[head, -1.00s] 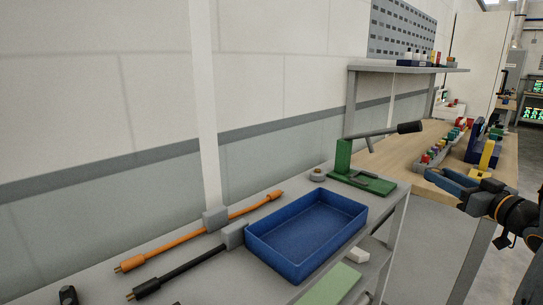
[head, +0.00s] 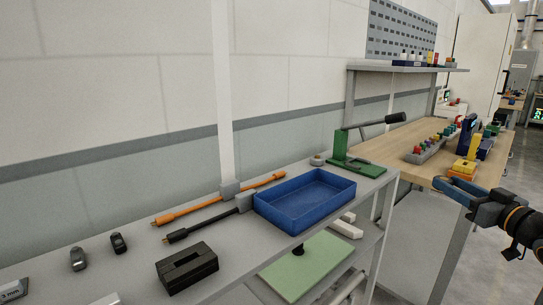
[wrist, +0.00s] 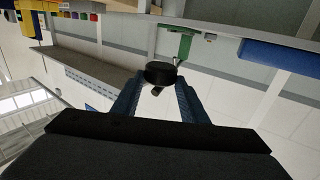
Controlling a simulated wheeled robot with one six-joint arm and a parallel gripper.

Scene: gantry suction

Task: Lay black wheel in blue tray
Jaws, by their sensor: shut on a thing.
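The blue tray (head: 303,203) lies empty on the grey bench, well left of my gripper (head: 452,189). In the wrist view the blue tray (wrist: 282,57) shows at the upper right, apart from the gripper. My gripper's blue fingers are shut on the black wheel (wrist: 160,72), which shows between the fingertips in the wrist view. In the head view the gripper is at the right, in front of the wooden table, and I cannot make out the wheel there.
A green press (head: 352,166) with a black handle stands behind the tray. Orange (head: 217,199) and black (head: 200,225) rods lie left of it. A black slotted block (head: 187,268) sits at the front. The wooden table (head: 403,150) holds coloured parts.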

